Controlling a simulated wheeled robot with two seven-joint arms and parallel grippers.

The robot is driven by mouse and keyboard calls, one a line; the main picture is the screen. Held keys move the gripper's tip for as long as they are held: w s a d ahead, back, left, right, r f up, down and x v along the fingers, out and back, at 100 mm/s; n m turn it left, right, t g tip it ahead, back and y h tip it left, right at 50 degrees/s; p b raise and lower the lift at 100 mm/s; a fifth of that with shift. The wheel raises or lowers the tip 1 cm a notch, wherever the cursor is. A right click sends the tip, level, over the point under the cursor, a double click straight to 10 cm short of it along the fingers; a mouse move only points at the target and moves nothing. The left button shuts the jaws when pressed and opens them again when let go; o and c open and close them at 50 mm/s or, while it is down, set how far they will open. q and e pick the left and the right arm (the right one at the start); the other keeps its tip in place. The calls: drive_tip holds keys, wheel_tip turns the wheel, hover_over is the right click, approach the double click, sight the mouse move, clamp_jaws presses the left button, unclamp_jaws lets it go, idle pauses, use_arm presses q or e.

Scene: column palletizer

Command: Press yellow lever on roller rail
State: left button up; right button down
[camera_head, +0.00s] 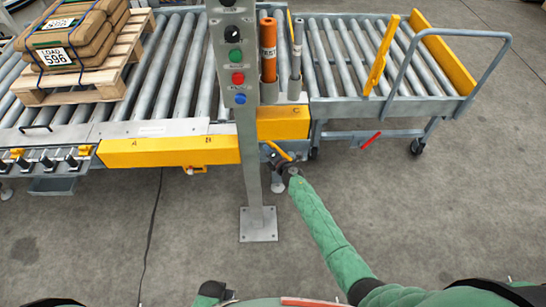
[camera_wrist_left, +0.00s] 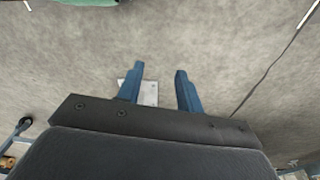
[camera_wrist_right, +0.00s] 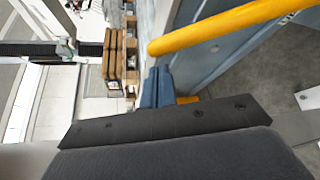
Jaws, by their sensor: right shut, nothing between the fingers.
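A yellow lever (camera_head: 279,151) sits low at the side of the roller rail, just below the yellow block marked C. In the right wrist view a yellow bar (camera_wrist_right: 220,27) crosses close in front of the fingers; I take it for this lever. My right gripper (camera_head: 274,157) is at the lever in the head view, partly hidden by its own wrist. Its fingers (camera_wrist_right: 158,84) are shut and empty, just below the bar; contact cannot be told. My left gripper (camera_wrist_left: 158,88) is open and empty above the floor.
A grey post (camera_head: 247,160) with buttons stands left of my right arm, its base plate bolted to the floor. A roller cart (camera_head: 470,104) with an upright yellow bar (camera_head: 378,55) is at the right. A loaded pallet (camera_head: 90,75) rests on rollers. A cable (camera_head: 152,225) crosses the floor.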

use_arm(q)
drive_tip(key=shift+w+d+r, duration=0.2)
drive_tip(key=shift+w+r, duration=0.15)
drive_tip(key=shift+r, duration=0.4)
use_arm(e)
drive_tip(key=shift+x, duration=1.2)
use_arm(q)
drive_tip(key=shift+s+f, duration=0.15)
drive_tip(key=shift+b, duration=0.3)
use_arm(e)
drive_tip(key=shift+d, duration=0.1)
